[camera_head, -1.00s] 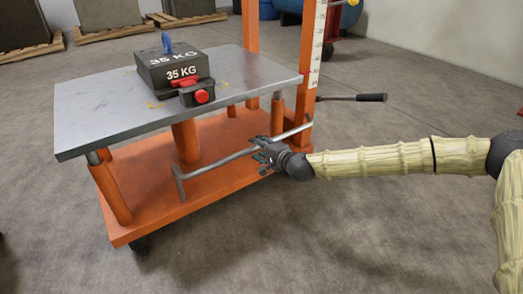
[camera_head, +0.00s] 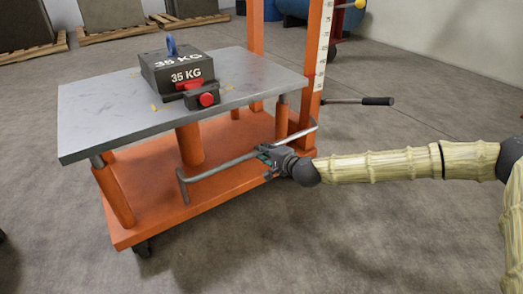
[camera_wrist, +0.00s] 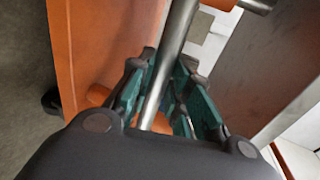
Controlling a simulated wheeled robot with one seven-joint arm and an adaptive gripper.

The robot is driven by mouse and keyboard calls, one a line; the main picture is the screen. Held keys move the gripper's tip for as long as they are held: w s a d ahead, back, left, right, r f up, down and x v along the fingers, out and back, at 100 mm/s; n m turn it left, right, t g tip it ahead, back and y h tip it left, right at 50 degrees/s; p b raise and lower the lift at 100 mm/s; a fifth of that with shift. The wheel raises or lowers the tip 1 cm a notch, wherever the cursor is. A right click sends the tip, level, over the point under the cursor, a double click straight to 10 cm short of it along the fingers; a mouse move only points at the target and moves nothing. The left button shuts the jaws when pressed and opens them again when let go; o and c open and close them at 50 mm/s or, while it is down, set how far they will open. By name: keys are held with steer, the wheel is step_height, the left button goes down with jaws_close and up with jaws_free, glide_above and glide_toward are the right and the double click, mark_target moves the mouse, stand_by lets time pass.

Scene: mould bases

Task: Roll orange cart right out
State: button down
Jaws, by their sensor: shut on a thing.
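The orange cart (camera_head: 150,222) has a low orange base on dark casters, orange posts and a grey metal tabletop (camera_head: 110,118). A grey bar handle (camera_head: 215,170) runs along its near side, with a bent end at the left. My gripper (camera_head: 268,159) is shut on this bar, right of its middle. In the wrist view the bar (camera_wrist: 169,68) passes between the green-padded fingers of my gripper (camera_wrist: 165,95). The part of the bar inside the grip is partly hidden.
A dark 35 KG weight (camera_head: 176,68) with a red part and blue hook sits on the tabletop. A lever with a black grip (camera_head: 377,101) sticks out right. Pallets with dark blocks (camera_head: 113,30) and a blue tank (camera_head: 305,10) stand behind. The floor at right (camera_head: 440,95) is clear.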

steer(key=s+d+p, duration=0.1)
steer(key=s+d, duration=0.6)
steer(key=s, duration=0.3)
steer(key=shift+s+d, duration=0.15)
steer(key=shift+d, duration=0.2)
stand_by(1.2)
steer(key=shift+f, duration=0.1)
steer(key=s+d+p, duration=0.1)
steer(key=s+d, duration=0.7)
steer(key=s, duration=0.3)
steer(key=shift+s+p, duration=0.15)
steer(key=shift+p, duration=0.25)
stand_by(1.4)
steer(key=shift+d, duration=0.15)
